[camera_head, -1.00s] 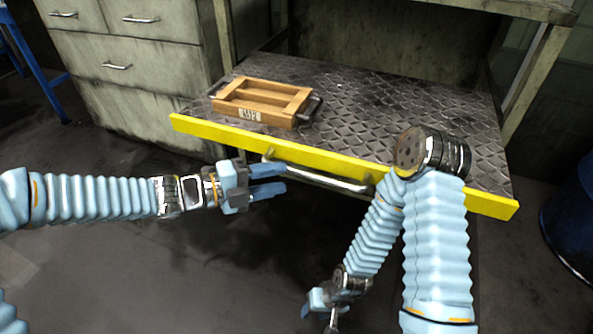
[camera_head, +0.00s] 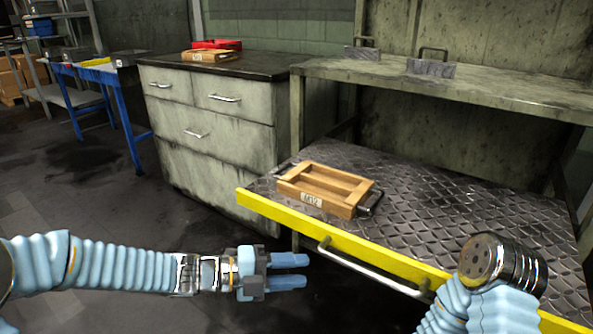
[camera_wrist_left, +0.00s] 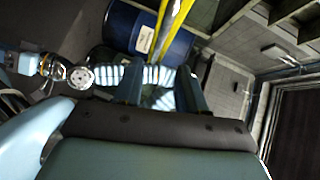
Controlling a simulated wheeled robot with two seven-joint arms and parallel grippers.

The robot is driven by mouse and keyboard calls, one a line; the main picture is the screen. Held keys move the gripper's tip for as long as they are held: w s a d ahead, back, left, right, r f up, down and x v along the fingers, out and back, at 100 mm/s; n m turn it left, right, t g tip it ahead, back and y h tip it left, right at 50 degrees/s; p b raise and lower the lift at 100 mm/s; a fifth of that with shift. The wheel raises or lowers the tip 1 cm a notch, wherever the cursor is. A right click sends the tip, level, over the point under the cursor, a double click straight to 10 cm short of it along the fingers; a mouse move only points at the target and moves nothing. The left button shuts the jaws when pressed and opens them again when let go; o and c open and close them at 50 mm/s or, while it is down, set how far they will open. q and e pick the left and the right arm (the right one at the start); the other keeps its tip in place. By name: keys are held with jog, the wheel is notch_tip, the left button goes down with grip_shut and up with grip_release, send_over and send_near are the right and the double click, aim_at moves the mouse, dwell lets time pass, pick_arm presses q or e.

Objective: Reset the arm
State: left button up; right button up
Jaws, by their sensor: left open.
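My left gripper (camera_head: 288,272) is open and empty, held out over the floor to the left of the drawer's long handle (camera_head: 370,268). Its two blue fingers also show in the left wrist view (camera_wrist_left: 160,92), with nothing between them. My right arm (camera_head: 500,275) stands in front of the yellow drawer edge at the lower right of the head view. My right gripper is below the head view's frame. In the left wrist view the right arm lies behind the fingers.
A pulled-out drawer with a yellow front (camera_head: 330,232) has a diamond-plate surface (camera_head: 450,215) bearing a wooden crate (camera_head: 325,187) marked M12. A grey cabinet (camera_head: 215,120) carries another wooden crate (camera_head: 207,56) and a red box (camera_head: 217,44). A blue barrel (camera_wrist_left: 125,25) shows in the left wrist view.

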pick_arm(q)
jog(key=w+a+f+n+t+y+p, duration=0.15)
jog(key=f+n+y, duration=0.25)
jog(key=f+n, duration=0.65)
jog(key=a+f+n+t+y+p, duration=0.2)
jog(key=a+f+n+y+p, duration=0.1)
jog(key=f+n, duration=0.7)
jog(key=s+a+f+n+g+y+p, duration=0.1)
jog(key=s+a+f+n+g+y, duration=0.1)
jog(key=s+f+n, duration=0.3)
jog(key=s+a+f+n+g+y, duration=0.3)
jog(key=s+f+n, duration=0.3)
jog(key=s+n, duration=0.2)
jog(key=shift+s+a+f+g+p, duration=0.2)
jog(key=shift+s+a+g+p, duration=0.3)
jog(key=shift+s, duration=0.65)
